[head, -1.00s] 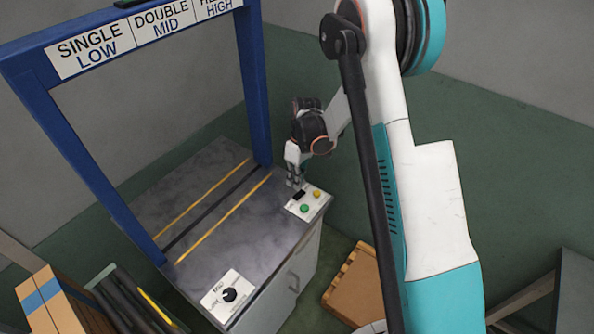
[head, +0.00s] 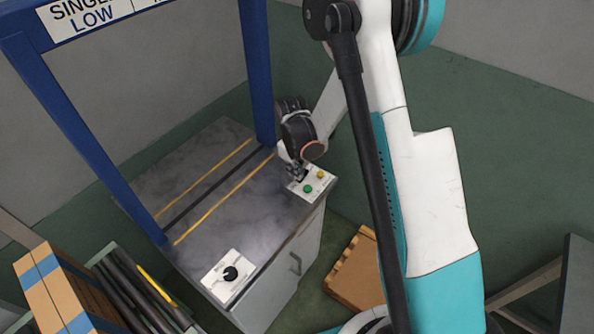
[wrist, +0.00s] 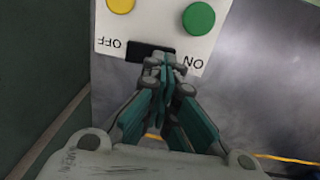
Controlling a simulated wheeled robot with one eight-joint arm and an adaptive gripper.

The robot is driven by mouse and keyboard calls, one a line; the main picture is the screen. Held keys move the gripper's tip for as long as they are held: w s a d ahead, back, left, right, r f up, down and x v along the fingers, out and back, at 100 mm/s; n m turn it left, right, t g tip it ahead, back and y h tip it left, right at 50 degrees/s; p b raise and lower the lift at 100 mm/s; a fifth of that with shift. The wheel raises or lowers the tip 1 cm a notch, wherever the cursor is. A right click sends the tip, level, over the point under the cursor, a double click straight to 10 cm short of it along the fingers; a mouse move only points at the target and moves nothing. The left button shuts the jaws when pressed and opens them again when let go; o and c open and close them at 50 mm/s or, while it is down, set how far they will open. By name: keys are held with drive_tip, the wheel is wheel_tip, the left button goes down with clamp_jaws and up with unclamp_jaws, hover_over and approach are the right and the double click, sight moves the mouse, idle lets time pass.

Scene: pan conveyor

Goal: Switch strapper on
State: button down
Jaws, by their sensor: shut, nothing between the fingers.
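The strapper (head: 215,215) is a grey-topped cabinet under a blue arch (head: 258,75). A white control panel (head: 325,183) sits at its right corner, with a green button (head: 307,188) and a yellow button (head: 320,174). In the wrist view the panel (wrist: 150,18) shows a black switch (wrist: 150,52) between the printed words OFF and ON, which appear upside down. My gripper (head: 297,175) is shut and empty, its fingertips (wrist: 165,62) over the ON side of the switch, hiding part of it. I cannot tell whether they touch or which way the switch is set.
A second white panel with a black knob (head: 231,273) is at the cabinet's front left corner. Cardboard boxes (head: 55,290) and dark bars (head: 135,285) stand at lower left.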

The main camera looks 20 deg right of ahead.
drive_tip(key=shift+s+a+f+h, duration=0.15)
drive_tip(key=shift+f+h, duration=0.15)
drive_tip(key=shift+s+b, duration=0.15)
drive_tip(key=shift+b, duration=0.25)
